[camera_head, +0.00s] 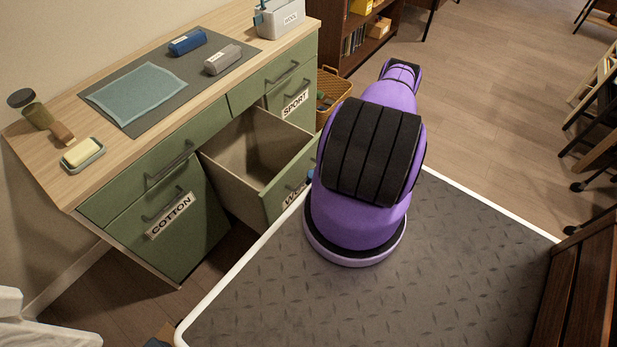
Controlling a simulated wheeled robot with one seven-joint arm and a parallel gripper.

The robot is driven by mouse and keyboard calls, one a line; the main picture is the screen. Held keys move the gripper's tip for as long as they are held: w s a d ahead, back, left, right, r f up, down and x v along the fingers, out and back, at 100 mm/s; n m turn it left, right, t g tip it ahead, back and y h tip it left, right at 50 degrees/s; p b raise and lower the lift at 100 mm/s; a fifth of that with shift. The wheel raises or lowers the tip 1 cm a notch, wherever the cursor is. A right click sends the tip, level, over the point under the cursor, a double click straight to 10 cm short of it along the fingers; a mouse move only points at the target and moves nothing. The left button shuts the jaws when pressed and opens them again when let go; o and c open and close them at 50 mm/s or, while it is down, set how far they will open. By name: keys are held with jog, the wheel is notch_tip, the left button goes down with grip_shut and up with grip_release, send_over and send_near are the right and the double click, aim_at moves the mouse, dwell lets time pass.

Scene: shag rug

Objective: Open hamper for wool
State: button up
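The wool hamper (262,162) is the middle green bin of the cabinet, and it is pulled out. Its beige inside shows and looks empty. Its label (293,194) is partly covered by my purple arm, so only the first letters show. The cotton hamper (168,228) to its left is shut, with its label in full view. The sport hamper (291,97) to its right looks shut.
A wicker basket (333,88) stands right of the cabinet. Open wooden floor (480,105) lies beyond my arm.

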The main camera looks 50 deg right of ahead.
jog(key=v, duration=0.9)
jog(key=shift+s, duration=0.15)
